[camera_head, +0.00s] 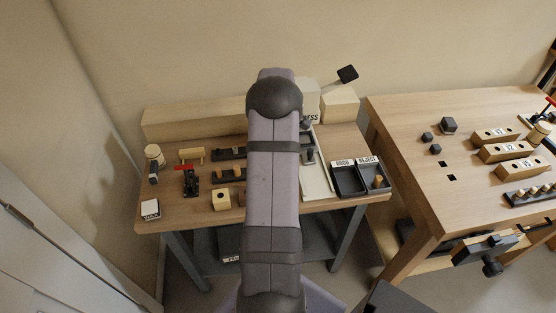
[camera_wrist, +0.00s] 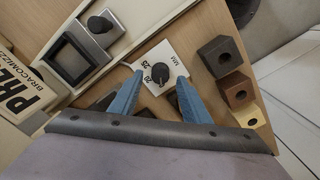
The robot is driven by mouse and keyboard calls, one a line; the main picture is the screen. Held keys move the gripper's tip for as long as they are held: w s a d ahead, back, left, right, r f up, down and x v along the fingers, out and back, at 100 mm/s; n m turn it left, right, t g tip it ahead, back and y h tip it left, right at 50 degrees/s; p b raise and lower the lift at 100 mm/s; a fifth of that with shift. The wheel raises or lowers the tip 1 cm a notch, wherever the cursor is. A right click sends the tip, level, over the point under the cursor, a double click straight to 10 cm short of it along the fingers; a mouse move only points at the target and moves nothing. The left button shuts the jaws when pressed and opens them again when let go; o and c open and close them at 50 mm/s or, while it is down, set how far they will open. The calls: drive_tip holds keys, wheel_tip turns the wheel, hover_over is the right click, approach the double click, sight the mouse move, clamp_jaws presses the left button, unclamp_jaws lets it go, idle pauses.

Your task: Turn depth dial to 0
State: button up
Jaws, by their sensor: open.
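The depth dial (camera_wrist: 160,73) is a round black knob on a white plate (camera_wrist: 172,52) marked MM, with small numbers partly readable, in the middle of the wrist view. I cannot tell clearly which number the knob points to. My gripper (camera_wrist: 158,80) is open, with one blue finger on each side of the dial and nothing held. I cannot tell whether the fingers touch the knob. In the head view my arm covers the dial and the gripper.
Several drilled blocks (camera_wrist: 237,90) stand right of the dial. A grey fixture with a black square frame (camera_wrist: 68,59) and a black knob (camera_wrist: 99,25) lies to the left. A PRESS sign (camera_wrist: 17,97) is at the left edge. Black trays (camera_head: 348,181) stand at the bench's right.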

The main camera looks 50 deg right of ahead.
drive_tip(key=shift+r+b, duration=0.6)
drive_tip(key=shift+r, duration=2.25)
drive_tip(key=shift+a, duration=0.1)
drive_tip(key=w+a+r, duration=0.1)
drive_tip(key=w+a, duration=0.2)
drive_tip(key=a, duration=0.7)
drive_tip(key=w+a+r, duration=0.1)
drive_tip(key=w+a, duration=0.1)
drive_tip(key=a, duration=0.9)
drive_tip(key=s+a, duration=0.4)
drive_tip(key=a, duration=0.9)
drive_tip(key=s+a+f, duration=0.2)
drive_tip(key=s+a, duration=0.5)
drive_tip(key=s, duration=0.1)
wheel_tip(320, 180, down, 14)
drive_tip(key=b, duration=1.4)
drive_tip(key=shift+w, duration=0.2)
